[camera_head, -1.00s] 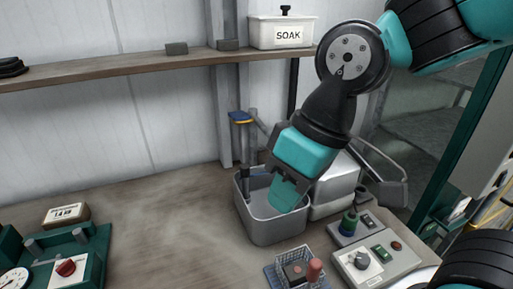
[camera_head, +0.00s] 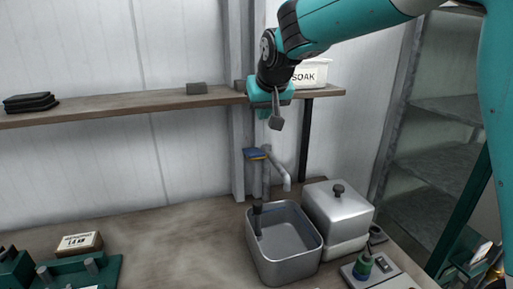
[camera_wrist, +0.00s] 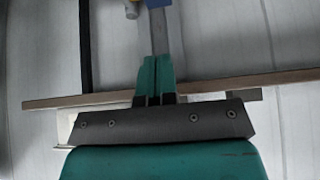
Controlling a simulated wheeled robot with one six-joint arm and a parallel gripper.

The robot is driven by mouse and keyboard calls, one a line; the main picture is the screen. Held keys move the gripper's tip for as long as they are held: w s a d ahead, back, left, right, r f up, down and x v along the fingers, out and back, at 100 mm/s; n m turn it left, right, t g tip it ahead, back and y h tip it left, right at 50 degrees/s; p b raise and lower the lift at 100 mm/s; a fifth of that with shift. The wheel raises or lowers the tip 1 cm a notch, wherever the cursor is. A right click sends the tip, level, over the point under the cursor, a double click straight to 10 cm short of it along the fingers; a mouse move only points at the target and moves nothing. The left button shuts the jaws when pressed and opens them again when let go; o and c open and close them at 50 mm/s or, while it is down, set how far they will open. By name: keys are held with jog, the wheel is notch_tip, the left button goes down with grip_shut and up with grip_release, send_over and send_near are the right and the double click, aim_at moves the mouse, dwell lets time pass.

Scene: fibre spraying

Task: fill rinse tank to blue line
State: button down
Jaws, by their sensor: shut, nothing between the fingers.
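An open grey metal tank (camera_head: 283,270) stands on the bench in the head view. A dark upright piece (camera_head: 257,220) is at its left inside wall. I see no blue line on it, and cannot tell its water level. Behind it is a tap with a blue-and-yellow lever (camera_head: 257,154) and a grey spout (camera_head: 283,180); the lever also shows at the top of the wrist view (camera_wrist: 156,3). My gripper (camera_head: 276,122) is raised above the tap, in front of the shelf, touching neither. In the wrist view its fingers (camera_wrist: 156,62) are shut together and empty.
A lidded metal container (camera_head: 340,212) stands right of the tank. The shelf (camera_head: 140,105) carries a white SOAK box (camera_head: 312,74) close behind my gripper. The bench's middle left is clear.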

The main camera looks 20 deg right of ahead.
jog(key=shift+f, duration=0.1)
jog(key=p, duration=0.4)
send_over(256, 155)
notch_tip(256, 155, down, 8)
jog(key=shift+f, duration=0.2)
jog(key=f, duration=0.1)
jog(key=f+p, duration=0.1)
jog(key=f, duration=0.1)
jog(key=shift+s+p, duration=0.3)
jog(key=shift+f, duration=0.4)
jog(key=shift+s, duration=0.1)
jog(key=shift+s+f+b, duration=0.15)
jog(key=shift+f+b, duration=0.45)
jog(key=shift+b, duration=0.3)
jog(key=f+b, duration=0.1)
jog(key=b, duration=0.1)
jog(key=s+f+b, duration=0.1)
jog(key=f+b, duration=0.1)
jog(key=shift+d+b, duration=0.1)
jog(key=shift+b, duration=0.3)
dwell(3.9)
